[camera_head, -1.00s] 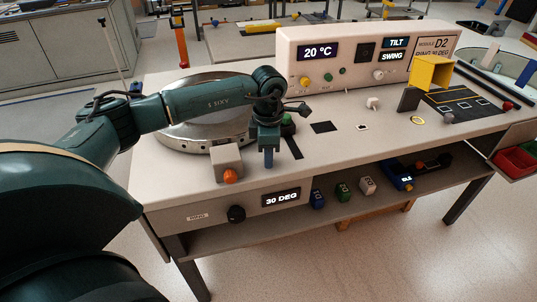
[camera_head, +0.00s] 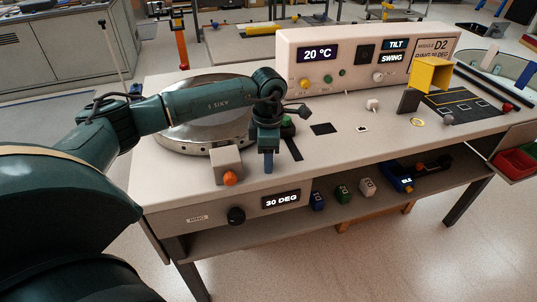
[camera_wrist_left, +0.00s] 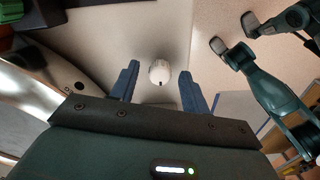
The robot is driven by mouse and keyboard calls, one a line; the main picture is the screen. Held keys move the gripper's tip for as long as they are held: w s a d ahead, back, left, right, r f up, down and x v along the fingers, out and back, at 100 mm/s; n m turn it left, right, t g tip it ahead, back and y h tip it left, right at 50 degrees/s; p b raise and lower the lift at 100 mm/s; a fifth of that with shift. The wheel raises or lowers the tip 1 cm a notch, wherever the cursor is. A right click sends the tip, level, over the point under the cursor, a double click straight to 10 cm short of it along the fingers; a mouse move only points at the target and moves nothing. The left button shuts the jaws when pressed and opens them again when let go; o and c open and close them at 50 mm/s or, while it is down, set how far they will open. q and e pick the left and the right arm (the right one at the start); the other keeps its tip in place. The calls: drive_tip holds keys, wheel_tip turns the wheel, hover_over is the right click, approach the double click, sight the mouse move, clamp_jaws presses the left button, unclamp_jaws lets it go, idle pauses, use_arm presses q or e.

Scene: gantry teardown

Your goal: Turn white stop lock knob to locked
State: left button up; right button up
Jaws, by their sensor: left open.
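My left gripper (camera_head: 268,160) points down over the front of the bench top, in front of the round metal turntable (camera_head: 205,132). In the left wrist view its two blue fingers (camera_wrist_left: 161,88) are apart. A round white knob (camera_wrist_left: 160,72) shows between and a little beyond the fingertips, on a pale surface. It carries a short dark mark on its lower edge in that view. The fingers appear clear of it on both sides. In the head view this knob is hidden by the gripper. I see no label for its position.
A grey block with an orange knob (camera_head: 229,178) stands just left of the gripper. A green knob (camera_head: 288,121) is behind it. A control panel (camera_head: 370,55) stands along the back. A black knob (camera_head: 236,215) and "30 DEG" display (camera_head: 281,199) are on the front face.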

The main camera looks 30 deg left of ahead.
use_arm(q)
wheel_tip(320, 180, up, 13)
drive_tip(key=shift+r, duration=0.15)
idle(0.8)
